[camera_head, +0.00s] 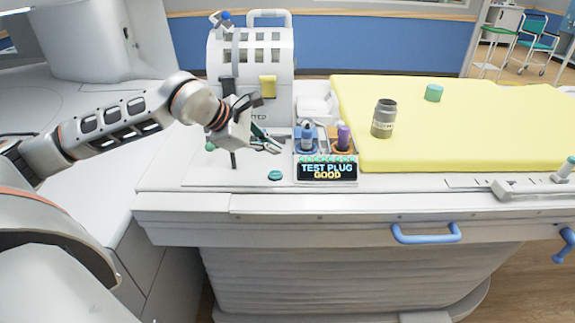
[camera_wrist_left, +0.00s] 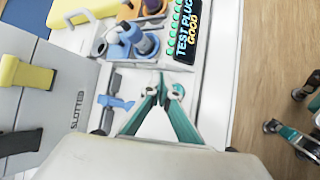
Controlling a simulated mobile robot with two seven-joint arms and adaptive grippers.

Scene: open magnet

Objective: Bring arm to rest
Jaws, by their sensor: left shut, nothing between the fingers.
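My left arm comes in from the left over the white bench. Its left gripper (camera_head: 275,148) is shut and empty beside the test panel, left of its bottles. In the left wrist view the teal fingers of the left gripper (camera_wrist_left: 163,84) meet at the tips with nothing between them. The panel display (camera_head: 327,171) reads "TEST PLUG GOOD"; the display also shows in the left wrist view (camera_wrist_left: 188,30). My right gripper is in neither view.
A white slotted case (camera_head: 280,50) with a yellow latch stands behind the gripper. Blue and purple-topped bottles (camera_head: 343,135) stand by the panel. A grey jar (camera_head: 384,118) and a green lid (camera_head: 433,92) sit on the yellow pad (camera_head: 480,125). Blue handles (camera_head: 426,238) line the front.

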